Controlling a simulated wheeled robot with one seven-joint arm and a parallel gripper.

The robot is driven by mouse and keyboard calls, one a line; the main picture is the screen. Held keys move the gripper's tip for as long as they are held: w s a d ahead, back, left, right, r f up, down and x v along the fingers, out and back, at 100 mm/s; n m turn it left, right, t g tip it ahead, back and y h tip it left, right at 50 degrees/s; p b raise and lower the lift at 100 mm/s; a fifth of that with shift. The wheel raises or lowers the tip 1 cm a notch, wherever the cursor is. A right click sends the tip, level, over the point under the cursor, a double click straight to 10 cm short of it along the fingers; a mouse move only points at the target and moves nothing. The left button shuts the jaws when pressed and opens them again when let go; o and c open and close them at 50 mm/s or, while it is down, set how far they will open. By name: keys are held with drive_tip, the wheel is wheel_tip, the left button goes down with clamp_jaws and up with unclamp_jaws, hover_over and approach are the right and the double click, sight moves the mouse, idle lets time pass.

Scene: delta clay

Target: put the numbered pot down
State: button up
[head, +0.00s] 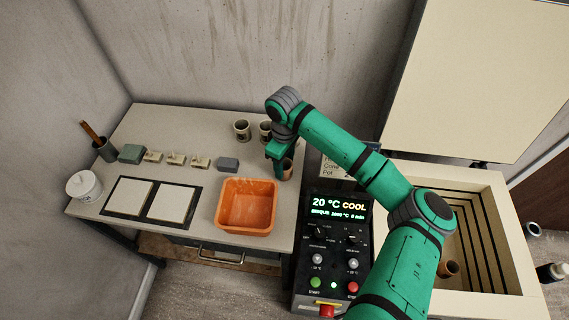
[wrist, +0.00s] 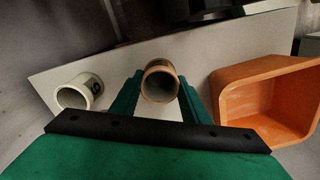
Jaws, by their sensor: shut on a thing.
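My gripper (head: 280,155) is shut on a small brown pot (head: 287,170) over the right part of the worktable, just right of the orange bin. In the wrist view the held pot (wrist: 160,82) sits between the two green fingers, its round open mouth toward the camera. No number shows on its visible side. I cannot tell whether its base touches the table. A pale pot (wrist: 80,92) with a dark mark on its side stands to the left in the wrist view, apart from my fingers.
The orange bin (head: 220,205) stands close left of my gripper. Two pots stand at the table's back, one (head: 242,130) clear and one (head: 265,130) partly behind my arm. The open kiln (head: 500,215) at right holds a brown pot (head: 449,268). A control panel (head: 335,215) reads 20 °C COOL.

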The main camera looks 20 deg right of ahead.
drive_tip(key=o, duration=1.1)
drive_tip(key=shift+f, duration=0.1)
wheel_tip(320, 180, up, 12)
drive_tip(key=shift+r, duration=0.15)
